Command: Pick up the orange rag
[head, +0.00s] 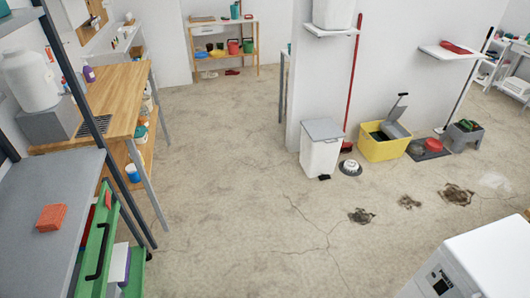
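A small orange-red block-like thing (51,217) lies on the grey top (35,262) at the lower left of the head view. It looks like a folded rag or a sponge; I cannot tell which. A red-orange piece (108,199) shows at the green drawer front beside that top. A flat red thing (455,48) lies on a white wall shelf at the right; it may be a cloth. My gripper is not in view.
A wooden table (115,85) stands behind the grey top. A white appliance (480,265) fills the lower right. The middle floor is clear, with cracks and holes.

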